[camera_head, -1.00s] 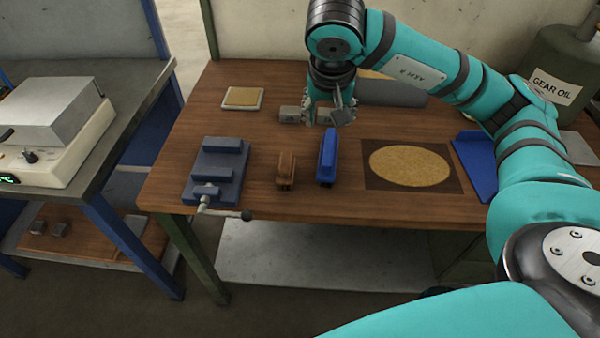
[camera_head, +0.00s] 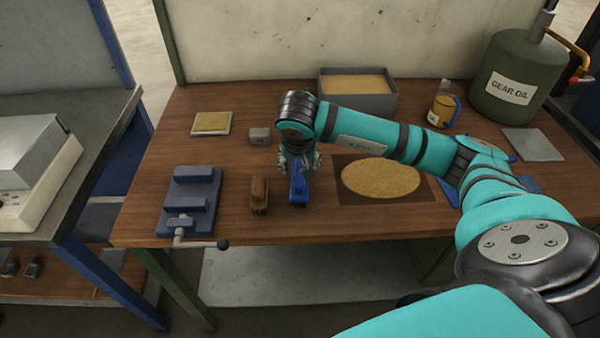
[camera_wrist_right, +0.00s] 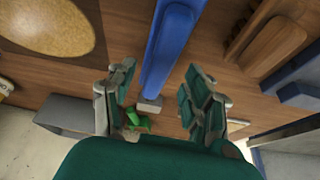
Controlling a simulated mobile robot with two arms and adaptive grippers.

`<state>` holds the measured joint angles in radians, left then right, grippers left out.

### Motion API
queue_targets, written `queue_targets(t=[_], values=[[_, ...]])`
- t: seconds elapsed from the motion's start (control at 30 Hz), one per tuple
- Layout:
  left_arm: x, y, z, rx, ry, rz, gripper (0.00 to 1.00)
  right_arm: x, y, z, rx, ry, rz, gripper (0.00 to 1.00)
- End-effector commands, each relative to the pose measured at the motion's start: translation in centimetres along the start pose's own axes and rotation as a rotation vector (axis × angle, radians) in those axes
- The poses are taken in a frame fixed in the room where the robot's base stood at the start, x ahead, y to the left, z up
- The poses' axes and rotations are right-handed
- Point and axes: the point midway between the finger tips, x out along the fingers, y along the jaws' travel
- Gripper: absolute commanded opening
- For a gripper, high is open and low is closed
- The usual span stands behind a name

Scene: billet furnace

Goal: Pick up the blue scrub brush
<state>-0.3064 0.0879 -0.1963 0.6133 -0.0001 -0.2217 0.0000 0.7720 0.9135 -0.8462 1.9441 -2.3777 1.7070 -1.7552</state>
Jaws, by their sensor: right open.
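The blue scrub brush (camera_head: 299,190) lies on the wooden table, with its far part hidden under my right gripper in the head view. In the right wrist view the brush (camera_wrist_right: 170,45) runs from the top edge down between the two fingers. My right gripper (camera_head: 299,166) is open above the brush's far part, one finger to each side of it, as the right wrist view of the gripper (camera_wrist_right: 158,98) shows. I cannot tell whether the fingers touch the brush. My left gripper is not in view.
A brown brush (camera_head: 259,196) stands just left of the blue one, and a blue-grey vise (camera_head: 190,200) is farther left. A round tan pad on a dark mat (camera_head: 345,195) lies to the right. A grey bin (camera_head: 357,104) and a small grey block (camera_head: 260,136) are behind.

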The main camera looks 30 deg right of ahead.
Motion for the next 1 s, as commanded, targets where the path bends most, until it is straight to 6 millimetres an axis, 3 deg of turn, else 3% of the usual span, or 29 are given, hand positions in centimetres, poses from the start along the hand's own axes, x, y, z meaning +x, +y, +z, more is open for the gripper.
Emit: queue_targets(t=[0.03, 0.2, 0.47, 0.87, 1.0], values=[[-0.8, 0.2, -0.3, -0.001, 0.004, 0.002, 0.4, 0.5, 0.1, -0.2, 0.001, -0.004, 0.003, 0.52], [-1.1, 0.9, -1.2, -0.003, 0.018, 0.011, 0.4, 2.6, 0.0, -0.1, 0.0, -0.002, 0.0, 0.52], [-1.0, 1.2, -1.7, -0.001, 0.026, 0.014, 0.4, 2.9, 0.0, -0.1, -0.001, 0.001, 0.0, 0.52], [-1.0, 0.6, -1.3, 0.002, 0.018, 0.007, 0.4, 2.9, 0.0, -0.1, 0.0, 0.0, 0.0, 0.01], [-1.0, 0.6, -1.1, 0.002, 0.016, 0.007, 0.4, 2.9, 0.0, -0.2, 0.0, 0.001, -0.001, 0.0]])
